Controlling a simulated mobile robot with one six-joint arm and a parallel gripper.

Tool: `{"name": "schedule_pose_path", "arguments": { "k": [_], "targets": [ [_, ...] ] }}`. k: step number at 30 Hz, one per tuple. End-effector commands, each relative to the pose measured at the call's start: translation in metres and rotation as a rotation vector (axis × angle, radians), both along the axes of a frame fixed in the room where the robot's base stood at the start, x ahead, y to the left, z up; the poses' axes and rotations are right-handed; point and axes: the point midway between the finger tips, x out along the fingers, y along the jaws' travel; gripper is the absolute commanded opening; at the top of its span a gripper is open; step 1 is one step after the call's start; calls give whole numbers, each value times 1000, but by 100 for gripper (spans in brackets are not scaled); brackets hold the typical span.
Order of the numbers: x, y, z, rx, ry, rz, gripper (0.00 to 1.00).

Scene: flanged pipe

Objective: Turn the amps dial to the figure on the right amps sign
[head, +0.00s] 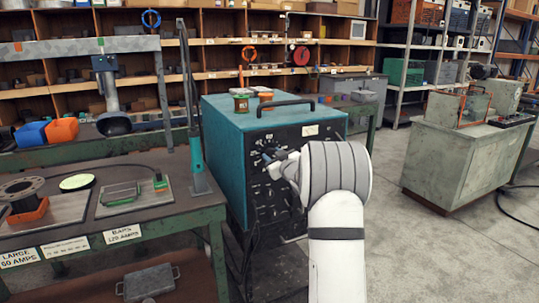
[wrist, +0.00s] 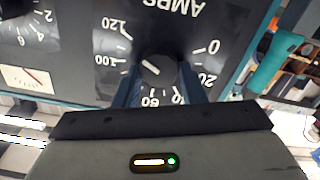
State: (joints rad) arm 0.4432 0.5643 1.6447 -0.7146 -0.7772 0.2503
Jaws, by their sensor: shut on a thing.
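The amps dial (wrist: 158,70) is a round black knob on the dark panel of the teal welding machine (head: 225,135). In the wrist view its scale appears upside down, with 0, 20, 60, 100 and 120 readable. A pale mark on the knob lies on its left side, roughly toward 100. My gripper (wrist: 162,88) is shut on the knob, one finger on each side; it also shows against the panel in the head view (head: 270,157). The right amps sign (head: 122,234), on the bench edge, reads "BARS 120 AMPS". The left sign (head: 18,258) reads "LARGE 60 AMPS".
The green workbench (head: 190,217) stands left of the machine, with a tray, a spool and a teal-handled torch (head: 195,160). A grey cabinet (head: 455,160) stands to the right. Open floor (head: 400,240) lies between the machine and the cabinet.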

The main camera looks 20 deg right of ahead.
Motion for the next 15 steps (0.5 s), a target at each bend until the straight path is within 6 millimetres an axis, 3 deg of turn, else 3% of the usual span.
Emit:
{"name": "schedule_pose_path", "arguments": {
  "k": [15],
  "targets": [
    [0, -1, 0, 60, 1, -2, 14]
  ]
}}
